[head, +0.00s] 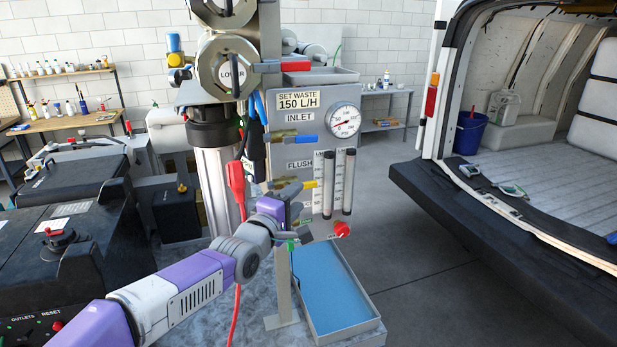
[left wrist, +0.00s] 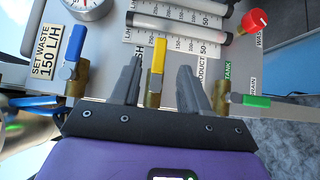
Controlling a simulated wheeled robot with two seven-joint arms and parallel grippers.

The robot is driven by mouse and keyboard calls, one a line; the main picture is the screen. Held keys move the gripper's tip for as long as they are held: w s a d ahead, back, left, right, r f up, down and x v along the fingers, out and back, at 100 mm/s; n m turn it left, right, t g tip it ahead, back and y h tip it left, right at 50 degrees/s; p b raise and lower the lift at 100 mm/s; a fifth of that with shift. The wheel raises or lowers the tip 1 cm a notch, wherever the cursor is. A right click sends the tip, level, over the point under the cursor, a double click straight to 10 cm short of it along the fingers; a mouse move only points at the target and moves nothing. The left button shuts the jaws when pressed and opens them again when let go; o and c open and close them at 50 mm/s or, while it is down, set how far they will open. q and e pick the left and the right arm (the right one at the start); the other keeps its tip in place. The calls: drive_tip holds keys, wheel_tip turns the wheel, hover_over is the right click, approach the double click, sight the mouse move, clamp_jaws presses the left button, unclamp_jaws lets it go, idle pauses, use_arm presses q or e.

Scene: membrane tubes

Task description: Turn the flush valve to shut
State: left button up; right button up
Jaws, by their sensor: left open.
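The flush valve has a yellow lever (head: 309,185) on a brass body (head: 284,183), below the FLUSH label on the grey panel. In the head view the lever lies roughly level, pointing right. In the left wrist view the yellow lever (left wrist: 157,56) points up from its brass body (left wrist: 152,94). My left gripper (head: 301,201) is at the panel, close to this valve. In the left wrist view its open fingers (left wrist: 160,62) stand on either side of the lever, with gaps showing on both sides. My right gripper is not in view.
A blue-handled valve (left wrist: 71,57) sits left of the fingers and a green-handled valve (left wrist: 250,100) sits right. Flow tubes (head: 338,182), a gauge (head: 344,120) and a red knob (head: 342,229) crowd the panel. A blue-lined tray (head: 335,290) lies below. A red cable (head: 237,190) hangs nearby.

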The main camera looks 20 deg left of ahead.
sight(307, 186)
use_arm(q)
drive_tip(key=w+p, duration=0.1)
drive_tip(key=w, duration=0.2)
drive_tip(key=w+d+p, duration=0.1)
drive_tip(key=w, duration=0.3)
drive_tip(key=shift+w+d, duration=0.15)
drive_tip(key=shift+d, duration=0.05)
clamp_jaws()
